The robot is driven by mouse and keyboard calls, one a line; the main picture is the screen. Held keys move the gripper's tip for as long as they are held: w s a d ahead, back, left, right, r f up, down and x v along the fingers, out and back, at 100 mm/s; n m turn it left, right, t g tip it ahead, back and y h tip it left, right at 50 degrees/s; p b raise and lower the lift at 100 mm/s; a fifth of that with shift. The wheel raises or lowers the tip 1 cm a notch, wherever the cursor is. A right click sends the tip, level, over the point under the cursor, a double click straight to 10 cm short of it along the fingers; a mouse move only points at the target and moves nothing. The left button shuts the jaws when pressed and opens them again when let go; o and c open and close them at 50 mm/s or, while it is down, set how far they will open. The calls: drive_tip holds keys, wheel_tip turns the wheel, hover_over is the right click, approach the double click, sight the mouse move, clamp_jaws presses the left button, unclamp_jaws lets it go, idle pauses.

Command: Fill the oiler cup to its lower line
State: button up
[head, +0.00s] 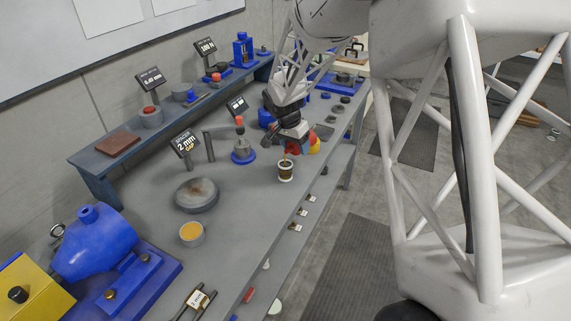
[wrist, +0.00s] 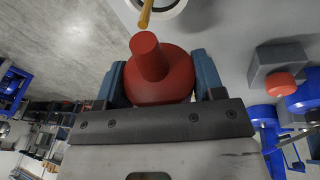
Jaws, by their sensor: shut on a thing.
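My gripper (head: 291,137) is over the workbench in the head view. In the wrist view its blue fingers (wrist: 159,84) are shut on a red oil can (wrist: 162,85), one on each side. The can's red neck points toward the oiler cup (head: 286,171), a small glass cup with pale bands standing on the bench just below the gripper. In the wrist view, a thin yellow piece or stream (wrist: 147,13) lies between the neck and the cup's pale rim (wrist: 170,11). Brownish content shows in the cup, but its lines and level are too small to read.
A grey round disc (head: 196,195) and a dish of amber stuff (head: 191,234) stand to the left. A blue machine (head: 95,245) fills the near left. A red-topped post on a blue base (head: 242,150) stands left of my gripper. The bench's right edge is close to the cup.

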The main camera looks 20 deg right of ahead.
drive_tip(key=shift+r, duration=0.1)
drive_tip(key=shift+d+y, duration=0.1)
drive_tip(key=shift+y, duration=0.3)
drive_tip(key=shift+f+g+y, duration=0.3)
drive_tip(key=shift+g+y, duration=0.2)
drive_tip(key=shift+g, duration=0.2)
drive_tip(key=shift+r+y, duration=0.2)
drive_tip(key=shift+y, duration=0.3)
drive_tip(key=shift+r+g, duration=0.15)
drive_tip(key=shift+g, duration=0.25)
